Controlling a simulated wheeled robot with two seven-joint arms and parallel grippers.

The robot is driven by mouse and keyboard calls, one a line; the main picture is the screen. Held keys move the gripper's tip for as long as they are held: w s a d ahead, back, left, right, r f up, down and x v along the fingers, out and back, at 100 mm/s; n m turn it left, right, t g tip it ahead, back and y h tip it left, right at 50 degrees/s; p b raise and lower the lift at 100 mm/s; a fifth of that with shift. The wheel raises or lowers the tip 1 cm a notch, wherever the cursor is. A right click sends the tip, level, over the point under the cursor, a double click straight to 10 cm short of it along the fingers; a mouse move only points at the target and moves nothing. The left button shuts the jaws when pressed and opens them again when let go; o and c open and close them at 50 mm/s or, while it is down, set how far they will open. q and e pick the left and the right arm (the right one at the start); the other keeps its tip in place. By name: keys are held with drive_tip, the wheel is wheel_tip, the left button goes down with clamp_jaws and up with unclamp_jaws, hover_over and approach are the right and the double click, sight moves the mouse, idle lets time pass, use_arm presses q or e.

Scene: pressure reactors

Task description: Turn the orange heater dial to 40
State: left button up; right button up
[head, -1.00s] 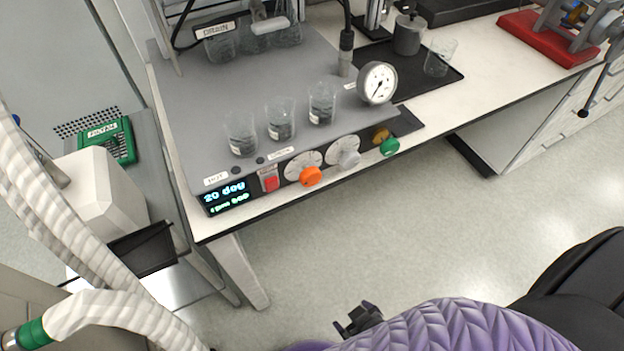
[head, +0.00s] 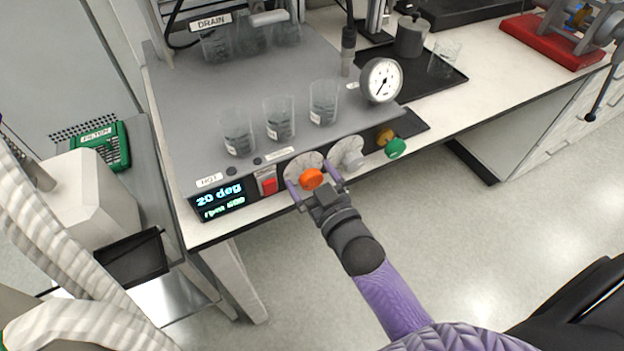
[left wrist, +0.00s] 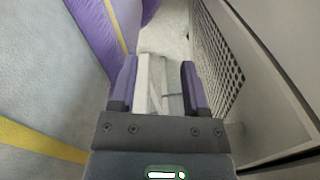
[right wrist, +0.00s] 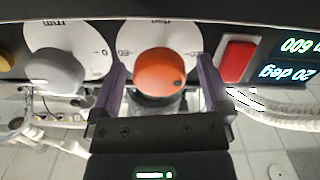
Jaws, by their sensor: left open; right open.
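The orange heater dial (head: 311,179) sits on the front panel of the grey hotplate, in front of a round white scale. The display (head: 222,199) reads 20 deg with an rpm line below it. My right gripper (head: 317,187) is open at the panel, with one purple finger on each side of the orange dial. In the right wrist view the orange dial (right wrist: 167,75) lies between the open fingers; I cannot tell whether they touch it. My left gripper (left wrist: 158,85) is open and empty, away from the panel, above the floor.
A red switch (head: 267,186) is left of the orange dial. A grey dial (head: 352,160) and a green knob (head: 395,147) are to its right. Several glass beakers (head: 280,120) stand on the hotplate near a pressure gauge (head: 381,80). The floor in front is clear.

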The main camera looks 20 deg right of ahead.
drive_tip(key=c, duration=1.3)
drive_tip(key=shift+m, duration=0.3)
drive_tip(key=shift+r+m+p, duration=0.1)
drive_tip(key=shift+m+p, duration=0.65)
drive_tip(key=shift+m, duration=0.15)
drive_tip(key=m+p, duration=0.1)
drive_tip(key=m, duration=0.1)
drive_tip(key=shift+m, duration=0.4)
drive_tip(key=m+p, duration=0.1)
drive_tip(key=m, duration=0.2)
drive_tip(key=shift+d, duration=0.1)
drive_tip(key=shift+f+m, duration=0.2)
drive_tip(key=shift+m, duration=1.8)
